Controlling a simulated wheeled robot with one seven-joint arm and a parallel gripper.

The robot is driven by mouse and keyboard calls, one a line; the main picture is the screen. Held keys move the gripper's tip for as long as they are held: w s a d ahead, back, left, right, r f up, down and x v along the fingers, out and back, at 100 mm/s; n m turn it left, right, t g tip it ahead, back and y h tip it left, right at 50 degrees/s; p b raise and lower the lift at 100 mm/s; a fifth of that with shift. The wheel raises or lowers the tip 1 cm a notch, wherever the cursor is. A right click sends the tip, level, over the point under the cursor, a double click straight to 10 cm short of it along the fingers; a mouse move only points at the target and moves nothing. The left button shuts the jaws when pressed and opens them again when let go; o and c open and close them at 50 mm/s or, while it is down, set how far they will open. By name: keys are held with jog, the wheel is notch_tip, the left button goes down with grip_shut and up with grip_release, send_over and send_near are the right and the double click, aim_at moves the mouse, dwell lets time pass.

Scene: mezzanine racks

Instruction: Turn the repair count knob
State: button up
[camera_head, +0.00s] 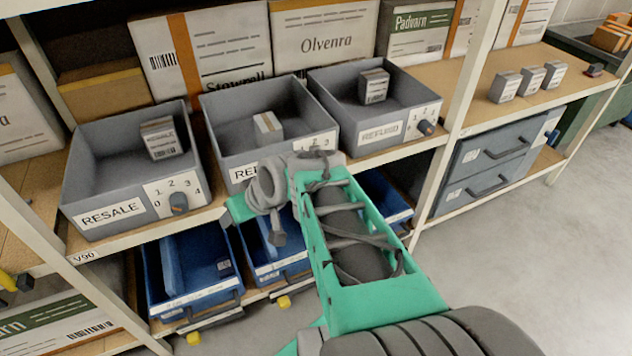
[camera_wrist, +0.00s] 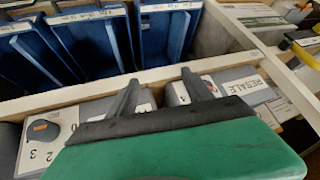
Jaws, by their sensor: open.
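The middle grey bin (camera_head: 222,135) has a front label beginning "RE" (camera_head: 243,173), partly hidden by my arm. Only the top of its dial plate (camera_head: 318,142) shows there, and its knob is hidden. In the wrist view, an orange-marked dark knob (camera_wrist: 42,130) sits on a white dial plate at the left, with 2 and 3 legible; it appears to be the middle bin's. My gripper (camera_wrist: 160,76) is open and empty, its two dark fingers apart near the shelf edge, to the right of that knob and not touching it.
The RESALE bin (camera_head: 85,165) with its own knob (camera_head: 178,203) stands left. Another grey bin (camera_head: 335,110) with a knob (camera_head: 425,128) stands right. Blue bins (camera_head: 195,300) fill the lower shelf. A white rack post (camera_head: 455,110) rises right of the bins. Floor is clear at right.

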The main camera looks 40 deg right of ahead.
jog(key=w+d+f+m+t+b, duration=0.25)
jog(key=d+f+t+b, duration=0.35)
jog(key=d, duration=0.4)
jog(key=s+d+r+m+t+h+b, duration=0.2)
jog(key=s+d+m+h+b, duration=0.15)
jog(key=d, duration=0.35)
jog(key=s+d+r+m+t+h+b, duration=0.1)
jog(key=s+d+m+t+h+b, duration=0.15)
jog(key=d+b, duration=0.35)
jog(key=shift+n, duration=0.45)
jog(key=x, duration=0.4)
jog(key=p+x, duration=0.1)
jog(key=x, duration=0.1)
jog(key=shift+w+d, duration=0.3)
jog(key=shift+d, duration=0.2)
grip_shut()
